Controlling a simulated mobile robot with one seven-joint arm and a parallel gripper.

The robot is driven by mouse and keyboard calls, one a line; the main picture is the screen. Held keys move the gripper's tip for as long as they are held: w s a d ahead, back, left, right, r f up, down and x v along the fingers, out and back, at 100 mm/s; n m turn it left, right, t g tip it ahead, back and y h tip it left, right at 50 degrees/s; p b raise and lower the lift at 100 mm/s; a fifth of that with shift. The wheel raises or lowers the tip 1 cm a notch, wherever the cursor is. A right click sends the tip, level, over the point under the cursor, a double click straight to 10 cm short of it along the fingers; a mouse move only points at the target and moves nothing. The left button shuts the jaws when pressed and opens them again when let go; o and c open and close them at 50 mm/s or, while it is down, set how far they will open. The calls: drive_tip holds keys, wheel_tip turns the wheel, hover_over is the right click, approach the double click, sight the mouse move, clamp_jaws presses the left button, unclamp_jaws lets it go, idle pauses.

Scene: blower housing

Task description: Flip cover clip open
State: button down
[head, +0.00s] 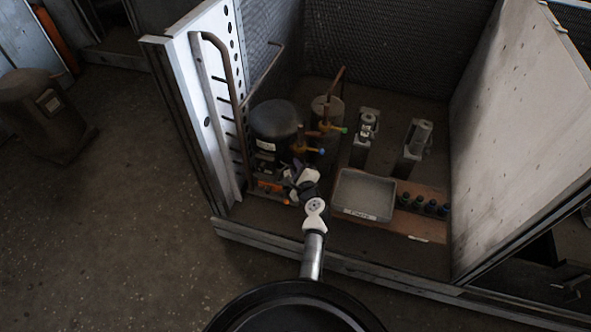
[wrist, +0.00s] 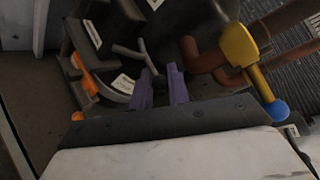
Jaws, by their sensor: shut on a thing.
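The black compressor (head: 274,118) stands upright in the left part of the bay. In the wrist view, its dark cover with a white label (wrist: 123,84) is at the left of my fingers. A grey bent-wire cover clip (wrist: 133,54) runs across this area, its end reaching my fingertips. My gripper (wrist: 160,84) has two purple fingers, shut on the clip end around a small dark knob. In the head view, my gripper (head: 304,190) is low in front of the compressor. My wrist hides the clip there.
Copper pipes and a yellow valve with a blue cap (wrist: 240,46) are close at the right of my fingers. A grey tray (head: 364,193) and several small dark bottles (head: 424,204) are further right. A bent pipe (head: 232,75) runs along the left panel (head: 190,85).

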drive_tip(key=shift+w+d+f+n+g+y+b, duration=0.1)
drive_tip(key=shift+w+f+n+g+y+b, duration=0.1)
drive_tip(key=shift+n+y+b, duration=0.3)
drive_tip(key=shift+w+d+f+n+g+y+b, duration=0.1)
drive_tip(key=shift+w+n+y+b, duration=0.1)
drive_tip(key=shift+n+y+b, duration=0.25)
drive_tip(key=shift+r+y, duration=0.25)
drive_tip(key=shift+y, duration=0.1)
drive_tip(key=shift+a, duration=0.1)
drive_tip(key=c, duration=1.7)
unclamp_jaws()
drive_tip(key=shift+w, duration=0.1)
